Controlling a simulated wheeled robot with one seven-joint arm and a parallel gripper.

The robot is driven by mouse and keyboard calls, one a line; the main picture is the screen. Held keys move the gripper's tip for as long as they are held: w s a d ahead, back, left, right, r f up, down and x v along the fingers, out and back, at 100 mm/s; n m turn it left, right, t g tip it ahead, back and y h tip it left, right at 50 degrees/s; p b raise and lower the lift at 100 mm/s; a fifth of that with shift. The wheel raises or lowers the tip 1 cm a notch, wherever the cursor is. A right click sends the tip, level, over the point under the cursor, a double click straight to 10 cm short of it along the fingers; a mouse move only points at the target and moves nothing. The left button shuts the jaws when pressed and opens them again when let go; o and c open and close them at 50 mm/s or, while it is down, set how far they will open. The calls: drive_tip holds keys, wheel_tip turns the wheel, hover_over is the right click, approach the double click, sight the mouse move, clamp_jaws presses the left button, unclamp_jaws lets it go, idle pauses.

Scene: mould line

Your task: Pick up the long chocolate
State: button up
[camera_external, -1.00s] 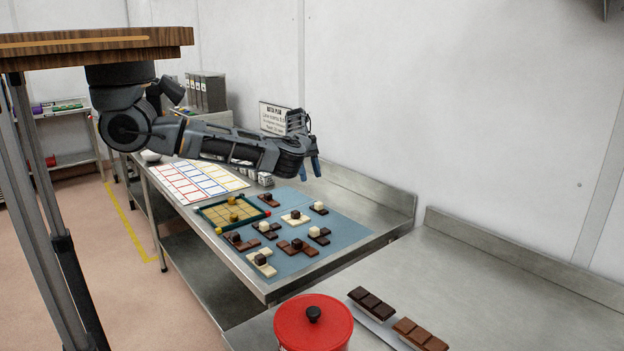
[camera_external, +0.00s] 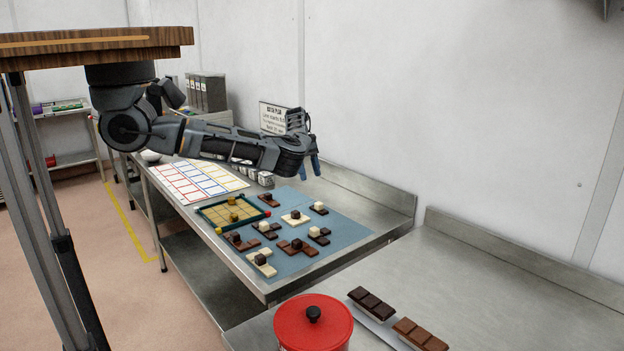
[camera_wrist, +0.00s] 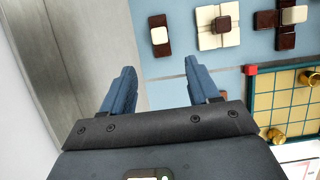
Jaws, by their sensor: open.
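Several chocolate pieces of different shapes lie on the blue mat (camera_external: 347,232), each with a small cube on top. A straight dark bar with a white cube (camera_external: 319,208) lies at the mat's back edge; it also shows in the wrist view (camera_wrist: 160,35), just beyond my fingertips. A straight brown bar with a dark cube (camera_external: 268,200) lies by the board's far corner. I cannot tell for sure which is the long chocolate. My gripper (camera_external: 310,166) hangs above the mat's far end, open and empty; its blue fingers are apart in the wrist view (camera_wrist: 160,66).
A green-framed board (camera_external: 232,211) with gold pieces sits at the mat's left. A white sheet with coloured grids (camera_external: 196,180) lies beyond it. A sign (camera_external: 274,118) stands behind my gripper. A red lidded pot (camera_external: 314,325) and chocolate bars (camera_external: 371,303) are on the nearer counter.

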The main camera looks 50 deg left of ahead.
idle(0.7)
wheel_tip(320, 180, up, 11)
drive_tip(key=s+a+f+n+t+y, duration=0.15)
drive_tip(key=a+n, duration=0.25)
drive_tip(key=a, duration=0.6)
drive_tip(key=s+a+f+n+t+y, duration=0.1)
drive_tip(key=s+a+n+t+y, duration=0.2)
drive_tip(key=a, duration=0.6)
drive_tip(key=s+a+r+n+t+y, duration=0.45)
drive_tip(key=s+a+n, duration=0.3)
drive_tip(key=a, duration=0.35)
drive_tip(key=s+d+f+n+t+h, duration=0.1)
drive_tip(key=s+d+n+t+h, duration=0.15)
drive_tip(key=d, duration=0.55)
drive_tip(key=s+d+f+n+t+h, duration=0.15)
drive_tip(key=s+d, duration=0.25)
drive_tip(key=d, duration=0.4)
approach(268, 194)
drive_tip(key=shift+w+a+f+m+t+h+b, duration=0.15)
drive_tip(key=shift+w+b, duration=0.05)
drive_tip(key=shift+w, duration=0.25)
drive_tip(key=shift+w+a+f+m+t+h+b, duration=0.1)
drive_tip(key=shift+w+t+h+b, duration=0.05)
drive_tip(key=shift+w, duration=0.35)
drive_tip(key=shift+f+x, duration=0.15)
drive_tip(key=shift+x, duration=1.75)
drive_tip(key=shift+f+x, duration=0.2)
drive_tip(key=shift+x, duration=1.7)
